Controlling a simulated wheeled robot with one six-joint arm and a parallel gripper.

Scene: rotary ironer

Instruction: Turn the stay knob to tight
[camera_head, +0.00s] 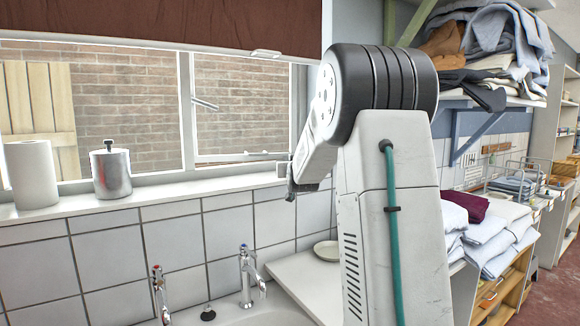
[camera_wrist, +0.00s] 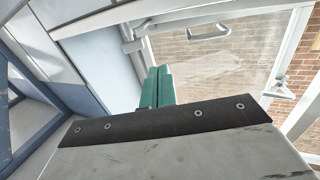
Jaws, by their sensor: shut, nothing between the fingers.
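The window (camera_head: 240,110) stands above the tiled wall, with a thin stay bar (camera_head: 228,155) along the bottom of its right pane. A small handle (camera_head: 205,103) sits on the frame upright. I cannot clearly pick out the stay knob or its setting. My gripper (camera_wrist: 157,88) shows in the wrist view as two teal fingers, shut together and empty. Behind the fingers are the white frame and a pale handle (camera_wrist: 210,32); a small white fitting (camera_wrist: 281,88) is at the right. In the head view my wrist is by the window's right end, and the fingertips are hard to make out.
A paper roll (camera_head: 31,174) and a metal canister (camera_head: 110,170) stand on the sill (camera_head: 150,196). Two taps (camera_head: 247,275) rise below at the sink. A small dish (camera_head: 327,250) sits on the counter. Shelves of folded cloth (camera_head: 490,225) are at the right.

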